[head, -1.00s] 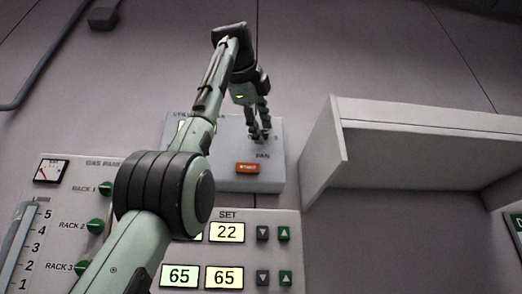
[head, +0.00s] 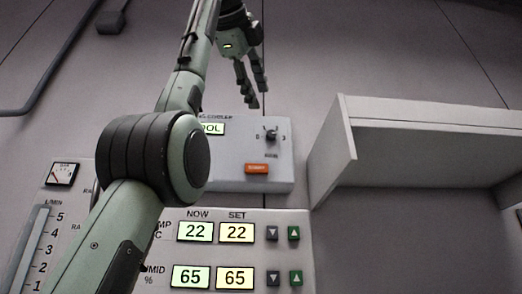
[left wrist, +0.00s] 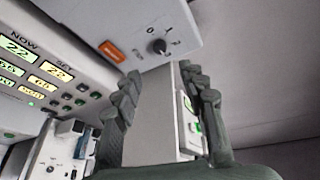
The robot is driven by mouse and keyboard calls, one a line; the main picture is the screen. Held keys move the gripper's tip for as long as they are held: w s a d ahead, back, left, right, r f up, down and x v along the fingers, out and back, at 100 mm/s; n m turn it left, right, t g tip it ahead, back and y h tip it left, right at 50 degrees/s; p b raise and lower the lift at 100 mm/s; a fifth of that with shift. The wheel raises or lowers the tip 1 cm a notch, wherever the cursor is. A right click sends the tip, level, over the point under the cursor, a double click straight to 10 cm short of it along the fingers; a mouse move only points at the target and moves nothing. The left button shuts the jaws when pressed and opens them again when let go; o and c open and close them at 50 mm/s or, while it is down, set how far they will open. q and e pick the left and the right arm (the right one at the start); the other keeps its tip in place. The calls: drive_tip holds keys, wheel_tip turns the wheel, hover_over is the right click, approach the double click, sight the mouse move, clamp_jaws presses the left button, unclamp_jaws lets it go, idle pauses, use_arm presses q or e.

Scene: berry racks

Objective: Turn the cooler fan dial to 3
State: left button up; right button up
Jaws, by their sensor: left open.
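The fan dial (head: 271,134) is a small dark knob on the grey cooler panel (head: 225,178), with 0 at its left and 3 at its right. It also shows in the left wrist view (left wrist: 157,46), beside small number marks. I cannot tell which number its pointer faces. My left gripper (head: 258,95) is open and empty, above the dial and apart from it. Its two fingers also show in the left wrist view (left wrist: 163,85), with the dial beyond them. My right gripper is in neither view.
An orange button (head: 256,169) sits below the dial. A panel of number displays (head: 236,232) is below the cooler panel, partly behind my left arm. A white shelf (head: 345,150) juts out to the right. The wall above the cooler panel is clear.

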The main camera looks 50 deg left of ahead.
sight(271, 133)
use_arm(q)
drive_tip(key=shift+s+d, duration=0.1)
drive_tip(key=shift+s, duration=0.1)
drive_tip(key=w+a+f+n+t+y+b, duration=0.1)
drive_tip(key=w+f+n+y, duration=0.25)
drive_tip(key=n, duration=0.85)
drive_tip(key=w+f+n+t+y+b, duration=0.1)
drive_tip(key=w+f+n+t+y, duration=0.3)
drive_tip(key=n, duration=0.7)
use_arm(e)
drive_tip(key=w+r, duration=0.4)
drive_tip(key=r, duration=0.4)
use_arm(q)
drive_tip(key=w+a+r+g, duration=0.1)
drive_tip(key=a+r+p, duration=0.1)
drive_tip(key=a, duration=0.1)
drive_tip(key=w+a+r+g+p, duration=0.1)
drive_tip(key=shift+w+a+r+g, duration=0.15)
drive_tip(key=shift+w+r+g, duration=0.15)
drive_tip(key=shift+w+r, duration=0.05)
drive_tip(key=shift+w+a, duration=0.2)
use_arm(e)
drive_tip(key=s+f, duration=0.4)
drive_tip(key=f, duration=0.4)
